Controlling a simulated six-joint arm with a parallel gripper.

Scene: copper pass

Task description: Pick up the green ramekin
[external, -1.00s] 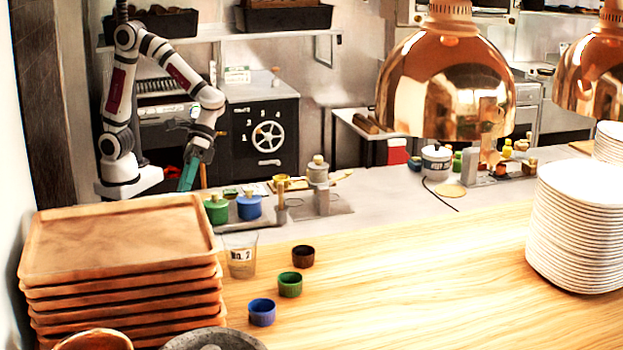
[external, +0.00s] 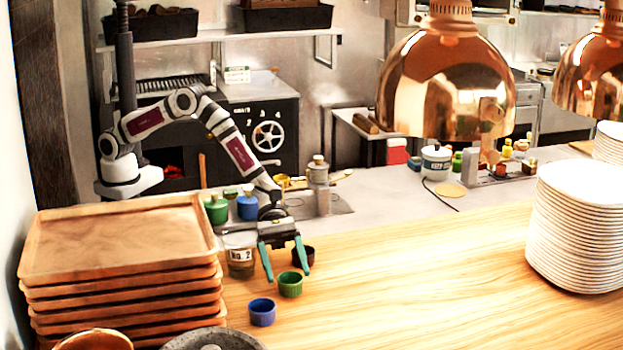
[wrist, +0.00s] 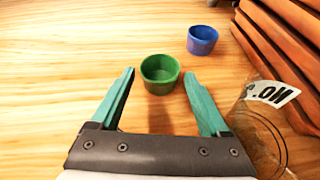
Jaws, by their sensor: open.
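The green ramekin (external: 290,284) stands upright on the wooden counter, between a blue ramekin (external: 262,312) and a dark brown ramekin (external: 303,256). My gripper (external: 287,273) is above the counter, pointing down, with its teal fingers spread on the far side of the green ramekin. In the wrist view the green ramekin (wrist: 160,74) sits just beyond the gap between the open, empty fingertips of my gripper (wrist: 158,76). The blue ramekin also shows in the wrist view (wrist: 202,40). The brown ramekin is partly hidden by a finger in the external view.
A clear glass labelled No. 2 (external: 240,262) stands close to the left of my gripper. A stack of wooden trays (external: 120,240) is at the left, and a grey stone bowl (external: 212,340) is at the front. The counter to the right is clear up to the white plates (external: 580,225).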

